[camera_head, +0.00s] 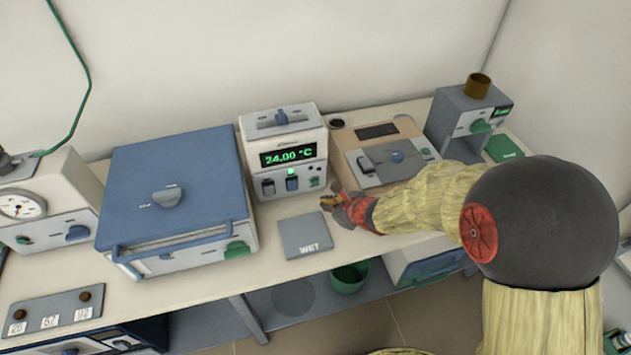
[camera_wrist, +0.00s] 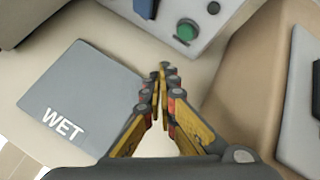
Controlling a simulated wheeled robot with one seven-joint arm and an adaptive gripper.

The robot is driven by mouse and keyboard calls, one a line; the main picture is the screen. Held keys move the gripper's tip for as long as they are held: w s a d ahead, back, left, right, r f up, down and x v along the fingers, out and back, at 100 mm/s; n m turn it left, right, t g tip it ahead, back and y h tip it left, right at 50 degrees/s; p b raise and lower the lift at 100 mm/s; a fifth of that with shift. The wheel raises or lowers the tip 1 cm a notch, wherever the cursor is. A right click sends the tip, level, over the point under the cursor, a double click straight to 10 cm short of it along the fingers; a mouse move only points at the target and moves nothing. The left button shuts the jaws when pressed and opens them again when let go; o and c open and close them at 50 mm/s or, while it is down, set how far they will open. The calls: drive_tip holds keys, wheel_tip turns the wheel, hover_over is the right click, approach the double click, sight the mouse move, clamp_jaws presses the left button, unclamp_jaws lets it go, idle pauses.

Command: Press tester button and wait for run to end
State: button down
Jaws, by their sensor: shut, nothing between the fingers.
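A grey and white instrument (camera_head: 283,150) with a lit green "24.00 °C" display stands at the back of the bench. Its lower front panel has switches and a small green light. In the wrist view, a round green button (camera_wrist: 187,31) shows on a panel near the top, with a small dark knob beside it. My gripper (camera_head: 327,203) is just in front of this instrument, toward its right side. In the wrist view my gripper (camera_wrist: 163,72) is shut and empty, with its fingertips below the green button and apart from it. No label reading "tester" can be made out.
A grey plate marked "WET" (camera_head: 304,236) lies left of my gripper. A blue-lidded furnace (camera_head: 172,195) stands further left. A tan box with a grey panel (camera_head: 384,150) is close on the right. A small grey device (camera_head: 466,120) stands at the far right.

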drive_tip(key=shift+w+a, duration=0.2)
drive_tip(key=shift+w, duration=0.5)
drive_tip(key=shift+w+a, duration=0.2)
drive_tip(key=shift+w, duration=0.45)
drive_tip(key=shift+w+a, duration=0.2)
drive_tip(key=shift+w, duration=0.5)
drive_tip(key=shift+w, duration=0.15)
drive_tip(key=shift+w+a, duration=0.1)
drive_tip(key=shift+w, duration=0.15)
drive_tip(key=shift+w+a, duration=0.15)
drive_tip(key=shift+w, duration=0.3)
idle(0.6)
drive_tip(key=shift+s, duration=0.15)
drive_tip(key=shift+s+d+b, duration=0.25)
drive_tip(key=shift+s+b, duration=0.35)
drive_tip(key=shift+s, duration=0.15)
drive_tip(key=shift+s+d+b, duration=0.25)
drive_tip(key=shift+s, duration=0.55)
drive_tip(key=shift+s+d+b, duration=0.2)
drive_tip(key=shift+s+b, duration=0.1)
drive_tip(key=shift+s, duration=0.5)
drive_tip(key=shift+s+d+b, duration=0.25)
drive_tip(key=shift+s, duration=0.55)
